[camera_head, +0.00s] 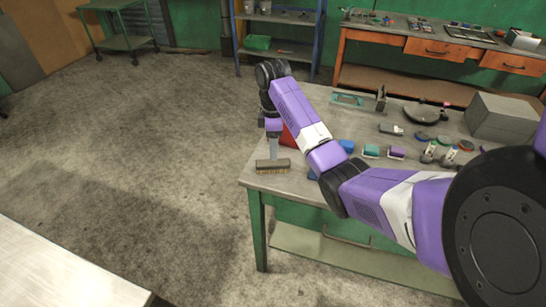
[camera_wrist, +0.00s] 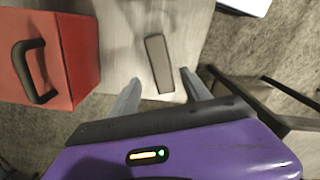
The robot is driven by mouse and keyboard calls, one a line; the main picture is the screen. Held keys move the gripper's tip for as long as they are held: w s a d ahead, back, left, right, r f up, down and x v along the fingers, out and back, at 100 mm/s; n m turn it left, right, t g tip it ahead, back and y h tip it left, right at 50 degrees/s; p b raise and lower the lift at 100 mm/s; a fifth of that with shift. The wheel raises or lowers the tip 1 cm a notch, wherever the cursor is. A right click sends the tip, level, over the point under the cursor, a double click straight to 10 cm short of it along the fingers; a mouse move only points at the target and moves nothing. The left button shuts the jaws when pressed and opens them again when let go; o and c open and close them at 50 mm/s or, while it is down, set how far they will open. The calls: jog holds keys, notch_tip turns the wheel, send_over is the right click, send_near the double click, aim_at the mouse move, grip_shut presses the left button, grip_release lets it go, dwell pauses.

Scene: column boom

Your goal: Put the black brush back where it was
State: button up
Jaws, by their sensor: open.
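The black brush (camera_head: 272,165) lies on the grey top of the workbench (camera_head: 262,183), near its left front corner, with pale bristles showing along its lower side. In the wrist view its dark, narrow back (camera_wrist: 158,58) lies between and just ahead of my fingertips. My gripper (camera_head: 273,152) points down over the brush. In the wrist view my gripper (camera_wrist: 159,78) is open, with one finger to each side of the brush and a gap showing on both sides. I cannot tell how far the fingertips are above the bench.
A red box with a black handle (camera_wrist: 55,62) stands close beside my gripper. Blue, teal and purple blocks (camera_head: 371,151), a black pan (camera_head: 428,113) and a grey box (camera_head: 502,118) are further along the bench. The bench's left edge is close to the brush.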

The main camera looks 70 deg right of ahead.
jog(key=shift+r+p, duration=1.7)
jog(key=shift+r, duration=0.7)
jog(key=w+a+f+t, duration=0.1)
jog(key=w+a+f, duration=0.25)
jog(key=a, duration=0.35)
jog(key=w+a+f+m+t, duration=0.1)
jog(key=w+a+f+t, duration=0.1)
jog(key=a+f, duration=0.35)
jog(key=w+a+f+t, duration=0.1)
jog(key=w+a+f, duration=0.2)
jog(key=a, duration=0.4)
jog(key=s+a+f+m+t, duration=0.1)
jog(key=s+a+f+t, duration=0.1)
jog(key=a, duration=0.6)
jog(key=s+a+f+m+t, duration=0.1)
jog(key=a+f+t, duration=0.1)
jog(key=a, duration=0.5)
jog(key=s+a+r+m+t+h, duration=0.1)
jog(key=s+a+r, duration=0.1)
jog(key=s+a, duration=0.35)
jog(key=s+a+r+m+t, duration=0.2)
jog(key=s+a, duration=0.1)
jog(key=s, duration=0.5)
jog(key=s+r+t+y, duration=0.1)
jog(key=s+r+t, duration=0.3)
jog(key=s+r, duration=1)
notch_tip(320, 180, up, 4)
jog(key=shift+s+d+r+n, duration=0.15)
jog(key=shift+s+r+n, duration=0.05)
jog(key=shift+s+n, duration=0.15)
